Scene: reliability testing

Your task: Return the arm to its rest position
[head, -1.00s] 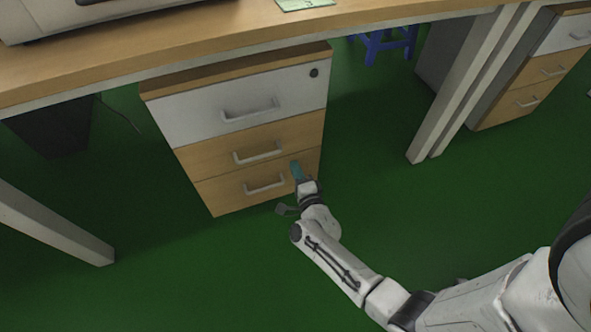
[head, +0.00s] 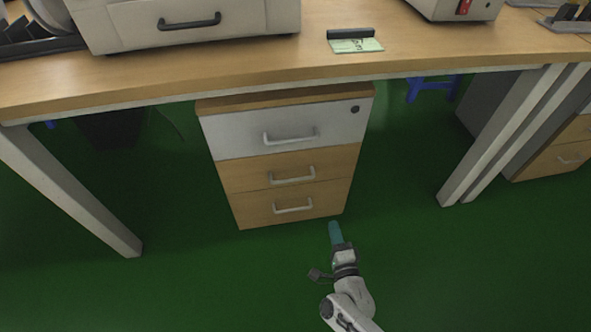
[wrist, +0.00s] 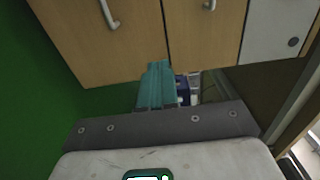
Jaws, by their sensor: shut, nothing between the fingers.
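My gripper (head: 334,228) is low over the green floor, in front of the lower right corner of the drawer cabinet (head: 230,180). Its teal fingers are together with nothing between them. In the wrist view my gripper (wrist: 158,72) points at the cabinet's wooden drawer fronts (wrist: 110,50), close to their edge. In the head view the fingertips look apart from the cabinet. My forearm runs down out of the bottom of the head view. All three drawers of the cabinet look shut.
A wooden desk (head: 250,75) spans above the cabinet, with grey equipment (head: 190,35) on it. Desk legs stand at the left (head: 85,200) and right (head: 500,140). A blue stool (head: 430,88) is behind. The green floor (head: 200,285) in front is clear.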

